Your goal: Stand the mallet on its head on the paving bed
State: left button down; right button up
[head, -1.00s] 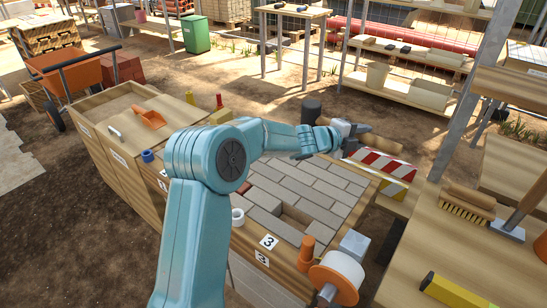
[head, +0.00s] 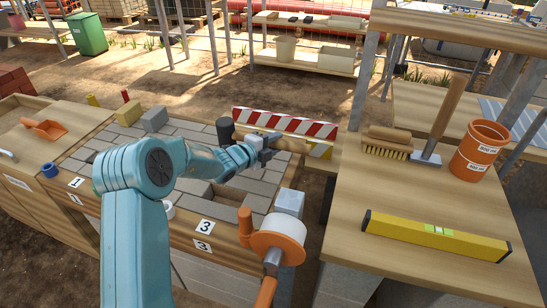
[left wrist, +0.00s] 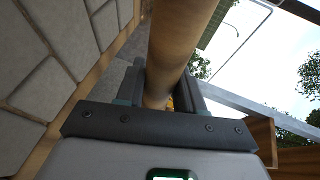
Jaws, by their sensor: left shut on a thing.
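My left gripper (head: 258,150) is shut on the wooden handle of the mallet. The mallet's dark cylindrical head (head: 225,130) shows just left of the gripper, and the handle lies roughly level across the jaws. In the left wrist view the round handle (left wrist: 180,40) runs up between the jaws (left wrist: 158,100). The paving bed (head: 205,130) is a wood-framed box of grey pavers beneath the arm. The mallet is near the bed's far right side; whether its head touches the pavers cannot be told. My right gripper is not in view.
A loose grey block (head: 154,119) sits on the bed's far left part. An orange-and-white reel (head: 279,248) and a pale block (head: 289,202) are at the near right edge. A striped barrier (head: 285,122) stands behind. The right table holds a brush (head: 388,142), yellow level (head: 437,236) and orange pot (head: 481,150).

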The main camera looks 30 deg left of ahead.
pick_arm(q)
jog(key=shift+f+b, duration=0.55)
jog(key=shift+f, duration=1.55)
jog(key=c, duration=0.7)
grip_release()
jog(key=shift+f, duration=0.1)
jog(key=shift+s+a+r, duration=0.1)
jog(key=shift+s+r, duration=0.1)
jog(key=shift+s, duration=0.1)
jog(key=p+v, duration=0.1)
jog(key=v, duration=1)
jog(key=shift+p, duration=0.3)
jog(key=shift+s, duration=0.25)
